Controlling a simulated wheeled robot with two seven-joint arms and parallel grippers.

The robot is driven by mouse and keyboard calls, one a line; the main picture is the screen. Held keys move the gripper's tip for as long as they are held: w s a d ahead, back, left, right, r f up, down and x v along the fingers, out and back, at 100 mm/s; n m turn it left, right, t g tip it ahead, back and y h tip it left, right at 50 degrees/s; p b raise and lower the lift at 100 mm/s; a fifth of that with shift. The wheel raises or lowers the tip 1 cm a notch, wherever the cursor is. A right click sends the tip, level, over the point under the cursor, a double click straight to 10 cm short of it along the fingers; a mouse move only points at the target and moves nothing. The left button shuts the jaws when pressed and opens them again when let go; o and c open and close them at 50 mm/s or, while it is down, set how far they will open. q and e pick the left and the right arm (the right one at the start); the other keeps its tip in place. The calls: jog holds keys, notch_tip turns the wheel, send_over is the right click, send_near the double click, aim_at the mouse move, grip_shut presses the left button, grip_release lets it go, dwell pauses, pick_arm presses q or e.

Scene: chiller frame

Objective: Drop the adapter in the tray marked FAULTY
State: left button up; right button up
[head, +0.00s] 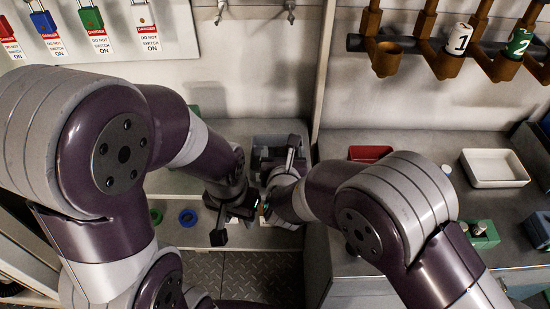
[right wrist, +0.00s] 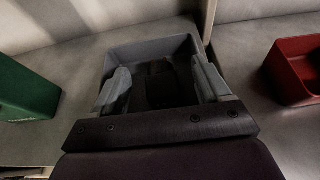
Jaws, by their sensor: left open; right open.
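My right gripper (right wrist: 163,88) is open, its two grey fingers spread over a dark grey tray (right wrist: 150,46). In the head view my right gripper (head: 268,190) is at the same tray (head: 278,140), partly hidden by my arm. The tray's inside is dark, and I cannot tell whether the adapter lies in it. No FAULTY label is readable. My left gripper (head: 235,215) is open, just left of and below the right one. A red tray (head: 370,153) is to the right, and it also shows in the right wrist view (right wrist: 298,75).
A white tray (head: 494,182) and a green block with metal parts (head: 484,236) stand on the right counter. A green bin (right wrist: 25,88) is left of the grey tray. Blue (head: 187,217) and green rings lie on the left counter. A wall post divides the counters.

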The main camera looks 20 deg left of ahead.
jog(key=r, duration=0.2)
jog(key=d+r, duration=0.1)
jog(key=r, duration=0.2)
jog(key=shift+d, duration=0.1)
jog(key=s+d+r, duration=0.3)
jog(key=d+r, duration=0.3)
jog(key=d, duration=0.4)
jog(key=shift+b, duration=0.4)
